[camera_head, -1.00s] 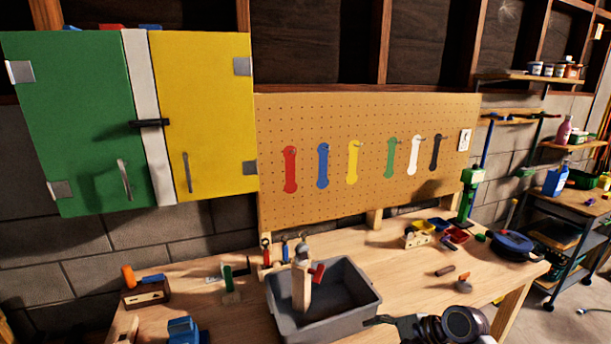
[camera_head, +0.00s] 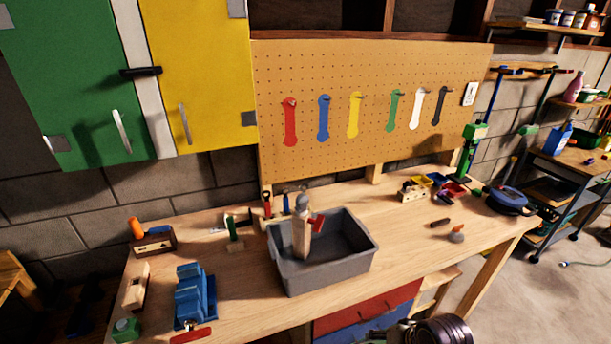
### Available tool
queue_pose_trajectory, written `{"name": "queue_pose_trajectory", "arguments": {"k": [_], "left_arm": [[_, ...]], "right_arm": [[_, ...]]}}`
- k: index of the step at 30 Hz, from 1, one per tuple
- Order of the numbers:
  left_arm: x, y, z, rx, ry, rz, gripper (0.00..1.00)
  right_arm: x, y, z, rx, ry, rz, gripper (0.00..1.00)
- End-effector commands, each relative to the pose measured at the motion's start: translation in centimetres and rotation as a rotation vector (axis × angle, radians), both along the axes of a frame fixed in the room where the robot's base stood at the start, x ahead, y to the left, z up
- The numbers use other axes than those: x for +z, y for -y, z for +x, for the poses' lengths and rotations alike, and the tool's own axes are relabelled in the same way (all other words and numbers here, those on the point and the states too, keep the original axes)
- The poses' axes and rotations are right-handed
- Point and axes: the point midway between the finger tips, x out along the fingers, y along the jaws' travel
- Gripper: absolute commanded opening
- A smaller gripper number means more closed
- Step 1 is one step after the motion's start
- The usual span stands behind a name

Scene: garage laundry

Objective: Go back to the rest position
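Part of my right arm shows at the bottom edge, low in front of the workbench (camera_head: 400,240). The dark end of my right gripper (camera_head: 385,333) is cut off by the frame, so I cannot tell whether it is open or shut. It is apart from the things on the bench. My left gripper is not in view.
A grey bin (camera_head: 325,278) holding a wooden piece with a red part stands mid-bench. A blue vise (camera_head: 194,296) is at left. A pegboard (camera_head: 370,75) and green-yellow cabinet (camera_head: 200,80) hang behind.

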Motion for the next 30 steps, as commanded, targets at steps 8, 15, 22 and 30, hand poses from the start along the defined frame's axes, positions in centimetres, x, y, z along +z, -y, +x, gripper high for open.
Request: {"name": "queue_pose_trajectory", "arguments": {"k": [8, 15, 22, 30], "left_arm": [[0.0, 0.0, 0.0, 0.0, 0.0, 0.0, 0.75], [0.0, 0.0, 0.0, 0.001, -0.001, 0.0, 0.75], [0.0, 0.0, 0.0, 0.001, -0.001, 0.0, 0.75], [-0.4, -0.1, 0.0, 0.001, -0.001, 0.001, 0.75]], "right_arm": [[0.1, 1.1, -3.0, 0.179, 0.025, -0.169, 0.64], [0.3, 1.7, -4.4, 0.266, 0.027, -0.249, 0.64], [0.5, 2.2, -5.3, 0.329, 0.026, -0.306, 0.64], [-1.8, 2.3, -5.0, 0.345, 0.019, -0.32, 0.64]]}}
